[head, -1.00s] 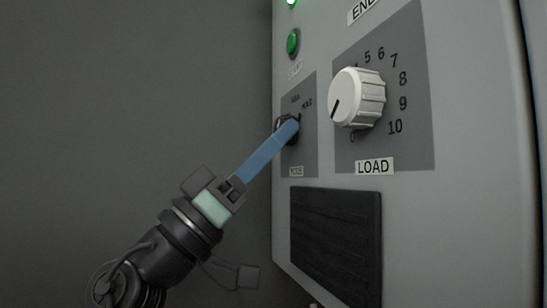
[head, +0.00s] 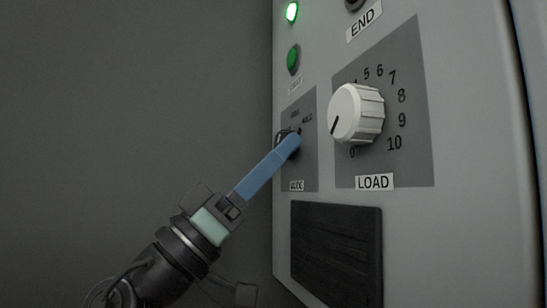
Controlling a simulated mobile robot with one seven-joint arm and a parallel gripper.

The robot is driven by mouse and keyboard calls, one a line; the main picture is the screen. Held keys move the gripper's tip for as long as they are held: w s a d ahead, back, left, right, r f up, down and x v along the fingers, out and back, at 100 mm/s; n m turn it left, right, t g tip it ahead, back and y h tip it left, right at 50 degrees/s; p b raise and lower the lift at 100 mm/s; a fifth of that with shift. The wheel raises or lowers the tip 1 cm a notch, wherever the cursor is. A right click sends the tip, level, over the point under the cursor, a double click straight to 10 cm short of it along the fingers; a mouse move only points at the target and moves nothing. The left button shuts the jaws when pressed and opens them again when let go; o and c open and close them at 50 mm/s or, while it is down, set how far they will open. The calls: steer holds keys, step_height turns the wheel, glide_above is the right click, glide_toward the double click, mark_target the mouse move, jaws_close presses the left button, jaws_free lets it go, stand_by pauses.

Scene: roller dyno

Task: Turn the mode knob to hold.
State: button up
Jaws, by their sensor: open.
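The mode knob (head: 284,137) is a small dark knob on a grey plate at the left edge of the control panel, above a label reading MODE. My gripper (head: 292,143) reaches up from the lower left with its blue fingers at the knob. The near finger covers much of the knob, so its pointer cannot be read. The jaws are open; the far finger is hidden, and I cannot tell whether the fingers touch the knob. The HOLD marking (head: 307,119) shows at the upper right of the knob.
The white LOAD knob (head: 355,113) stands out just right of my gripper. A lit green lamp (head: 292,12) and a green START button (head: 293,58) are above. A black ribbed pad (head: 336,250) is below. Left of the panel is free room.

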steer(key=p+v, duration=0.3)
steer(key=v, duration=0.9)
steer(key=shift+a+f, duration=0.15)
steer(key=shift+f, duration=0.1)
steer(key=shift+s, duration=0.1)
